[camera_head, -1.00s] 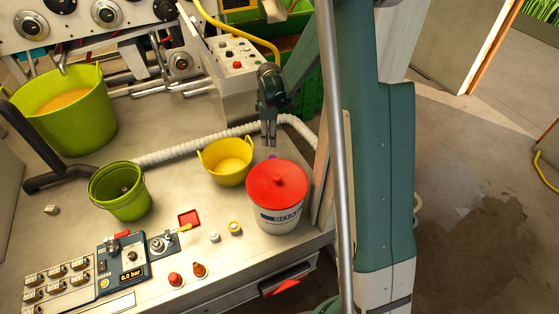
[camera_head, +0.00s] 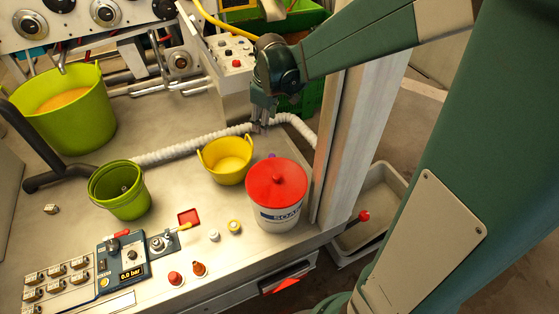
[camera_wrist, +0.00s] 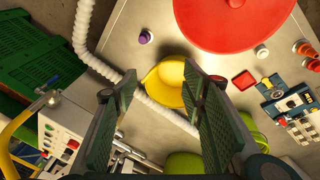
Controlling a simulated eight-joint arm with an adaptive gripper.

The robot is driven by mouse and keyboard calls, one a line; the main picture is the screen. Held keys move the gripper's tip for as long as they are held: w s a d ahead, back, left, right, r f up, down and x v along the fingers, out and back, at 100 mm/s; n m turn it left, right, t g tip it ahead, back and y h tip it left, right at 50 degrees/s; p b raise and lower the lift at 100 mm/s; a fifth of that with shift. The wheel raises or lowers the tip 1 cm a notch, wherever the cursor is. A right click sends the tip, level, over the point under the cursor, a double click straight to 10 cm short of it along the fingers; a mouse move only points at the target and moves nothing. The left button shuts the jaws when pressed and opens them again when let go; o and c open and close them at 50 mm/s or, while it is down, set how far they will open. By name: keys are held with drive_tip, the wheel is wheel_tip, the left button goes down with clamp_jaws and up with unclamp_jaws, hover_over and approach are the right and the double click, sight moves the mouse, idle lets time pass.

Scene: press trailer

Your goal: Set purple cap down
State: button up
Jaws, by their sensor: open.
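The purple cap (camera_wrist: 145,37) is a small purple piece with a pale part beside it, on the bench top in the wrist view, above the fingers in the picture. In the head view only a bit of the purple cap (camera_head: 271,155) shows behind the red-lidded bucket. I cannot tell whether the cap sits on the pale part. My gripper (camera_head: 260,128) is in the air behind the yellow bucket, apart from the cap. In the wrist view my gripper (camera_wrist: 161,72) is open, with nothing between its two fingers.
The white bucket with a red lid (camera_head: 277,184) stands at the bench's right. The yellow bucket (camera_head: 226,160) and a green bucket (camera_head: 120,190) stand left of it. A ribbed white hose (camera_head: 190,148) crosses behind. A control box (camera_head: 229,70) is near my gripper. The front holds switches and small caps.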

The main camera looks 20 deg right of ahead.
drive_tip(key=s+a+r+m+t, duration=0.1)
drive_tip(key=s+a+r+m, duration=0.1)
drive_tip(key=s, duration=0.6)
drive_tip(key=s+a+r+m+t, duration=0.1)
drive_tip(key=s+a+r+m, duration=0.1)
drive_tip(key=s, duration=0.7)
drive_tip(key=s+a+r+m+t, duration=0.2)
drive_tip(key=s+a+r+m, duration=0.1)
drive_tip(key=s, duration=0.5)
drive_tip(key=shift+v, duration=0.85)
